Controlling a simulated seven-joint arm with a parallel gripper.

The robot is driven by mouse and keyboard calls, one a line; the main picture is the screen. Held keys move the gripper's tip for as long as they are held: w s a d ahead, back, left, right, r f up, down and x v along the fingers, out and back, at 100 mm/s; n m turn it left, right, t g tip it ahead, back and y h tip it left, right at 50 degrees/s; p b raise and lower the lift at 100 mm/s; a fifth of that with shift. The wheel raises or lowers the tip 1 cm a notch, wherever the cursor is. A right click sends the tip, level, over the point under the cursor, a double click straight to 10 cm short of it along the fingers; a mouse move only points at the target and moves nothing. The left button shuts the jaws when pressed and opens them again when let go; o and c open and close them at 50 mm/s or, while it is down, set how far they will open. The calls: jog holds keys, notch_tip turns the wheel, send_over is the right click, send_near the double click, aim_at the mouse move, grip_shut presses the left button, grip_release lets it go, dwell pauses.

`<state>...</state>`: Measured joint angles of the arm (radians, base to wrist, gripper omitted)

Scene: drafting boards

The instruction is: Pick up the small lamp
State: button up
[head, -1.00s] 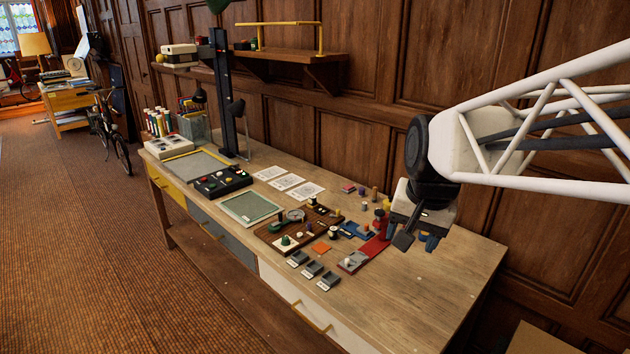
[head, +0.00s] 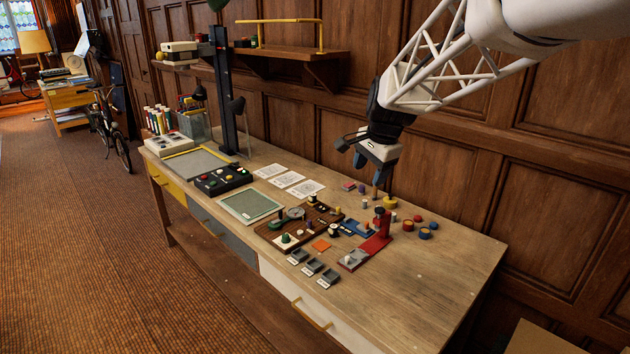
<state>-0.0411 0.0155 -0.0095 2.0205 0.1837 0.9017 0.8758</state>
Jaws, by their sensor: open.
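My gripper (head: 369,173) hangs in the air above the back right part of the workbench (head: 440,275), with its dark fingers apart and nothing seen between them. Below it stand small round coloured pieces: a yellow one (head: 389,203), a red one (head: 408,225) and a blue one (head: 425,233). A red stand (head: 380,232) with a grey foot is in front of them. A black post (head: 224,95) with dark lamp-like heads rises at the back left. I cannot tell for certain which thing is the small lamp.
A brown board with small parts (head: 270,236), grey trays (head: 313,266), a green mat (head: 250,206) and a black button box (head: 222,180) fill the bench's middle and left. A shelf (head: 290,56) juts from the wall. The bench's right front is clear.

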jog(key=w+a+f+m, duration=0.2)
jog(key=w+f+m, duration=0.1)
jog(key=w, duration=0.7)
jog(key=m+y, duration=0.2)
jog(key=m, duration=0.8)
send_near(314, 195)
notch_tip(314, 195, down, 2)
jog(key=shift+w+a, duration=0.35)
jog(key=shift+a, duration=0.1)
jog(key=shift+x, duration=1.3)
jog(key=shift+f, duration=0.1)
jog(key=shift+x, duration=2.55)
